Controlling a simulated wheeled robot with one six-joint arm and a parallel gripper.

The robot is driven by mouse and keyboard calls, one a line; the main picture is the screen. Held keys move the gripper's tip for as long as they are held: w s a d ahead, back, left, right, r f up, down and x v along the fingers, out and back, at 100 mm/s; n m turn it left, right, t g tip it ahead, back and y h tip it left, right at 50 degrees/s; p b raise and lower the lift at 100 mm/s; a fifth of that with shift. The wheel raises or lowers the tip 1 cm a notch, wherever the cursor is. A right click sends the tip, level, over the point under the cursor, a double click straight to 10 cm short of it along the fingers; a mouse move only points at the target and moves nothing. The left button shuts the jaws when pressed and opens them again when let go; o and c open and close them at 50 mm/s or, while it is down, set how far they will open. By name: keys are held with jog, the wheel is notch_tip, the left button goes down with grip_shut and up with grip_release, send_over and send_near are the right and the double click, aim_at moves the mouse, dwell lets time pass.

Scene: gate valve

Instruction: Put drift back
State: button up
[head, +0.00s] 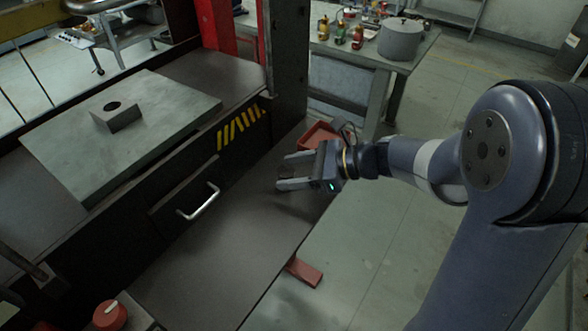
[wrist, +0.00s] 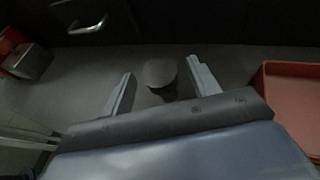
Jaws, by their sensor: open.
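My gripper (head: 281,171) is open above the dark ledge at the front of the press, with its fingers pointing left. In the wrist view the gripper (wrist: 159,68) has its two fingers spread. A small grey round-topped piece (wrist: 160,72), which looks like the drift, shows between the fingertips with a gap on each side. Its dark lower part is in shadow, and I cannot tell how far below the fingers it is. In the head view I cannot make it out. A grey block with a dark hole (head: 117,118) sits on the press plate.
A red tray (wrist: 295,105) lies right of my gripper; it also shows behind the gripper in the head view (head: 318,133). A drawer with a metal handle (head: 199,203) faces the ledge (head: 225,260). A red knob (head: 110,313) stands at lower left. The ledge's middle is clear.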

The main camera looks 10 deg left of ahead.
jog(key=v, duration=1.2)
jog(key=shift+r+b, duration=0.2)
jog(key=shift+b, duration=0.2)
dwell(0.7)
